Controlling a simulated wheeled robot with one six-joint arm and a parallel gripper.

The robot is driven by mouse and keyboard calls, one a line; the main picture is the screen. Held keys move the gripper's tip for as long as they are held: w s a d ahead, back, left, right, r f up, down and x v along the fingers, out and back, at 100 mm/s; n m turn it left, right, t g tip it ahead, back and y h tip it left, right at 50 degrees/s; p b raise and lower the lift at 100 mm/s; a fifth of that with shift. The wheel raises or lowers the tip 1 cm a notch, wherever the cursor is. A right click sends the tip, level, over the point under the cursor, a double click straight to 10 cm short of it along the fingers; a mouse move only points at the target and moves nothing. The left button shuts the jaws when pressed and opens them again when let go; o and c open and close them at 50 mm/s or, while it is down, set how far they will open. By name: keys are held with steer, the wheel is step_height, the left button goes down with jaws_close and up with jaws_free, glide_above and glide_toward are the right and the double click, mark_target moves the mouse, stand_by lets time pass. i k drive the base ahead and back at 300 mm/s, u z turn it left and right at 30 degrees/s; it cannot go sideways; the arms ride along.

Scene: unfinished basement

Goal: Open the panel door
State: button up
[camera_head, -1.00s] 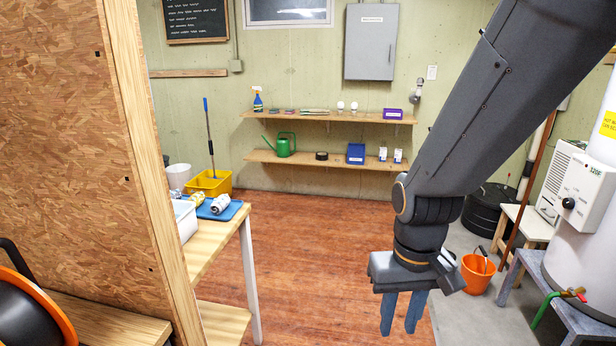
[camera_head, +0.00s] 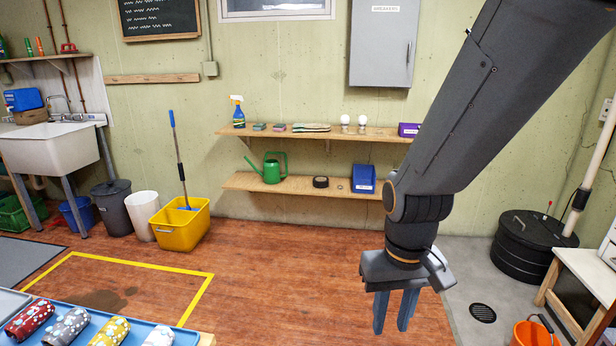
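The grey panel (camera_head: 381,42) hangs on the far wall, labelled "BREAKERS" near its top. Its door looks shut, and a small latch shows at its right side. The top edge is cut off by the picture. My gripper (camera_head: 394,312) is at the lower right, pointing down, well in front of and below the panel. Its two fingers are a little apart with nothing between them. My arm covers the area right of the panel.
Two wall shelves (camera_head: 290,131) below the panel hold a spray bottle, bulbs and a green watering can (camera_head: 270,168). A yellow mop bucket (camera_head: 181,224) stands left. A table with a blue tray (camera_head: 75,338) is at lower left. The middle floor is clear.

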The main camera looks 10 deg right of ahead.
mark_target(384, 35)
steer(key=z, duration=0.1)
steer(key=i, duration=1.85)
steer(key=z, duration=0.3)
steer(key=i, duration=1.55)
steer(key=z, duration=0.15)
